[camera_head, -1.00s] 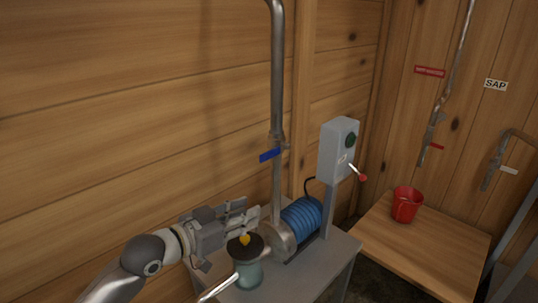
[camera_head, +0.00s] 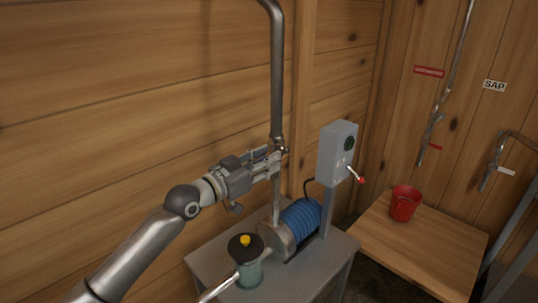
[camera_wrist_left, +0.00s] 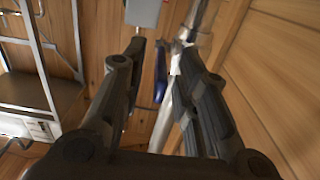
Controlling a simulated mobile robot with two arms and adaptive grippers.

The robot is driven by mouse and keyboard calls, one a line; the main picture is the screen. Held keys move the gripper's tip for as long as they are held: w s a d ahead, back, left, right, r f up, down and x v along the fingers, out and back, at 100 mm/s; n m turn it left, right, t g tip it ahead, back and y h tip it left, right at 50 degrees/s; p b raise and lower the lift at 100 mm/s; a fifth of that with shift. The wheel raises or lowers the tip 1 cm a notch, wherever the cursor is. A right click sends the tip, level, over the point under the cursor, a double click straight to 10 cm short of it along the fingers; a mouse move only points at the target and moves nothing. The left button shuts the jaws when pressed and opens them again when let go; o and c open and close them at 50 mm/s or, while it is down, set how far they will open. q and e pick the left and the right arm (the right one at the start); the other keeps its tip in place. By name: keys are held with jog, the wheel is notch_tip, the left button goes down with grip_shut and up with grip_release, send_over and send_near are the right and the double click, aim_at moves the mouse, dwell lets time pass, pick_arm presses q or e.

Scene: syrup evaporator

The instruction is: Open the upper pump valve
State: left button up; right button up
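The upper pump valve sits on the vertical metal pipe (camera_head: 277,80) above the blue pump motor (camera_head: 301,219). My left gripper (camera_head: 270,160) is at the valve's height beside the pipe and covers the valve's blue handle in the head view. In the left wrist view the blue handle (camera_wrist_left: 160,76) shows between the two dark fingers of my left gripper (camera_wrist_left: 158,50), which stand apart. The pipe (camera_wrist_left: 180,98) runs close by the right finger there. I cannot tell whether a finger touches the handle. My right gripper is not in view.
A grey control box (camera_head: 337,152) with a red-tipped lever stands right of the pipe. A red bucket (camera_head: 404,203) is on a wooden table (camera_head: 440,255) at right. Plank walls lie behind.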

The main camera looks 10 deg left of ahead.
pick_arm(q)
jog(key=shift+w+d, duration=0.4)
jog(key=shift+w, duration=0.1)
jog(key=shift+c, duration=0.4)
grip_shut()
